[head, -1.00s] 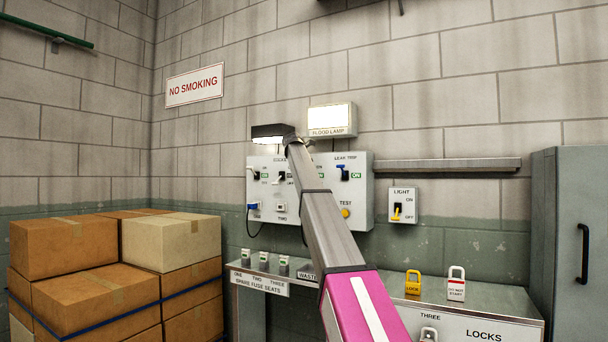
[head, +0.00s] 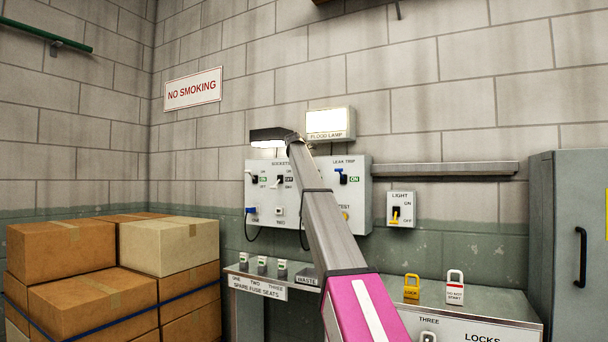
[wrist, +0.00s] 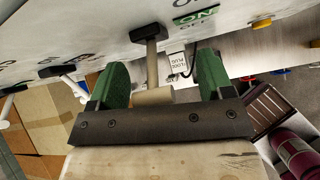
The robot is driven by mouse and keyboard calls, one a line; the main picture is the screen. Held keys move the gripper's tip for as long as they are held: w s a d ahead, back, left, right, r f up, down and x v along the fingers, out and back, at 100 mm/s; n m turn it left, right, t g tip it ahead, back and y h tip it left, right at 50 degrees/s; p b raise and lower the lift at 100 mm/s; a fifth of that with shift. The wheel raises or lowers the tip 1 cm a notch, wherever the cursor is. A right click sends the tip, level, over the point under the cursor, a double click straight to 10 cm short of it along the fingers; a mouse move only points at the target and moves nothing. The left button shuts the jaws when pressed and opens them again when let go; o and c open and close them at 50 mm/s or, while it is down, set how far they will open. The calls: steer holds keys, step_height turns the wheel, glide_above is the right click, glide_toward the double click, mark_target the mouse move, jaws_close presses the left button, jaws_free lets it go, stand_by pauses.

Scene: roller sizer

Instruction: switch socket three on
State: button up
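The grey-white socket panel (head: 328,162) hangs on the back wall. In the head view my arm crosses in front of it, hiding the third socket's column and my gripper. In the wrist view my gripper (wrist: 161,82), with green fingers, is open. Socket one's switch (head: 255,178) sits beside a green ON; socket two's (head: 280,181) beside a dark OFF window.
The light switch (head: 400,209) is farther right. Below stands a bench (head: 380,280) with fuses (head: 262,265) and padlocks (head: 411,287). Boxes (head: 75,247) fill the left; a grey cabinet (head: 565,240) is right.

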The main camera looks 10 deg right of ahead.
steer(key=shift+a, duration=0.1)
steer(key=shift+s+a+r, duration=0.1)
steer(key=shift+a+r, duration=0.05)
steer(key=shift+r, duration=0.15)
steer(key=v, duration=1)
steer(key=shift+s, duration=0.15)
